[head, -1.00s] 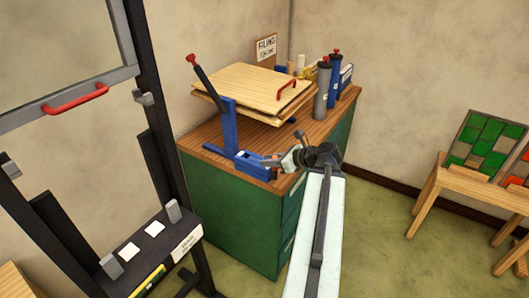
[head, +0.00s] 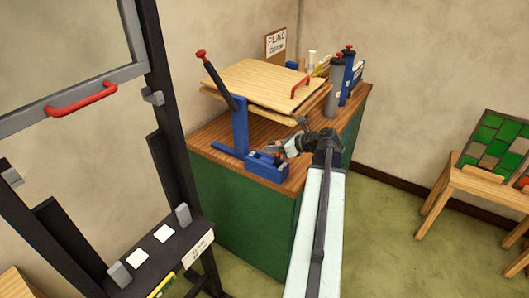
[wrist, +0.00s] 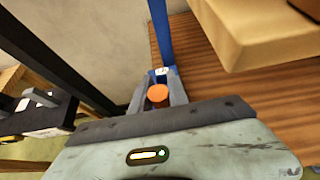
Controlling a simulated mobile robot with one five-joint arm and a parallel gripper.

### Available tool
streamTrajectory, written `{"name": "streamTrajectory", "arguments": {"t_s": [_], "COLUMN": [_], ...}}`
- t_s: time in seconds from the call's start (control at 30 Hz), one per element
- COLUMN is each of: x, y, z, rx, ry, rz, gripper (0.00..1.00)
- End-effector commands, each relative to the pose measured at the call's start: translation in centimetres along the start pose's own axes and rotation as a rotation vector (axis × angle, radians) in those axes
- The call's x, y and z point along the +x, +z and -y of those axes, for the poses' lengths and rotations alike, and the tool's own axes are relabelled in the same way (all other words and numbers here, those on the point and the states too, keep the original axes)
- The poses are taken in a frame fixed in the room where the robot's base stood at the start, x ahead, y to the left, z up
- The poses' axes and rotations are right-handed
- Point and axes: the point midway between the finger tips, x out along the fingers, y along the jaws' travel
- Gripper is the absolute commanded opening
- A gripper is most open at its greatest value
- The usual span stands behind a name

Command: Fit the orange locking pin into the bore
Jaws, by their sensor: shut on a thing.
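The orange locking pin (wrist: 158,93) shows as a round orange end between the two grey fingers of my gripper (wrist: 160,84) in the wrist view. My gripper is shut on it. In the head view my gripper (head: 274,151) is over the wooden top, close to the low blue block (head: 267,170) at the foot of the blue press (head: 240,128). I cannot tell whether the pin touches the block. The blue post (wrist: 161,35) stands beyond the fingertips in the wrist view, with a small white label at its foot. The bore itself cannot be made out.
The press's red-knobbed lever (head: 215,80) tilts up at left. Stacked wooden boards (head: 262,88) with a red handle lie behind. Grey and blue cylinders (head: 336,82) stand at the back right of the green cabinet (head: 240,215). A dark frame (head: 165,110) rises close at left.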

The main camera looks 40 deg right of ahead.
Motion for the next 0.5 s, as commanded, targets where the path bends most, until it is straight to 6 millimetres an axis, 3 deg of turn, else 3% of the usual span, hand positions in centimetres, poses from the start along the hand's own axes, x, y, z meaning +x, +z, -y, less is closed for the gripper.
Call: {"name": "streamTrajectory", "arguments": {"t_s": [0.17,0.4,0.5], "x": [0.2,1.7,1.9], "y": [0.0,-3.2,-3.4], "z": [0.1,0.3,0.2], "rx": [-0.001,0.001,0.001], "ry": [0.002,-0.003,-0.001], "rz": [0.000,0.000,0.001], "gripper": [0.00,0.00,0.00]}}
